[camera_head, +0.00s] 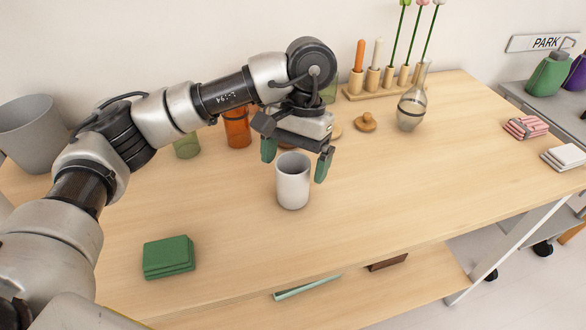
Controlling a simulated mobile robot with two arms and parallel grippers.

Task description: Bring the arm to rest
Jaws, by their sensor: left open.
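My left arm (165,118) reaches in from the left over the wooden table (380,215). My left gripper (294,166) points down and is open, its two green-tipped fingers apart. A white-grey cup (293,183) stands upright on the table, just below the gripper and seen between its fingers. Whether the fingers touch the cup I cannot tell; no grip on it shows. My right gripper is not in view.
A folded green cloth (168,258) lies at the front left. An orange glass (237,130), a green glass (187,146), a wooden knob (365,122), a flask (411,105) and a candle rack (365,93) stand behind. The table's right half is mostly clear.

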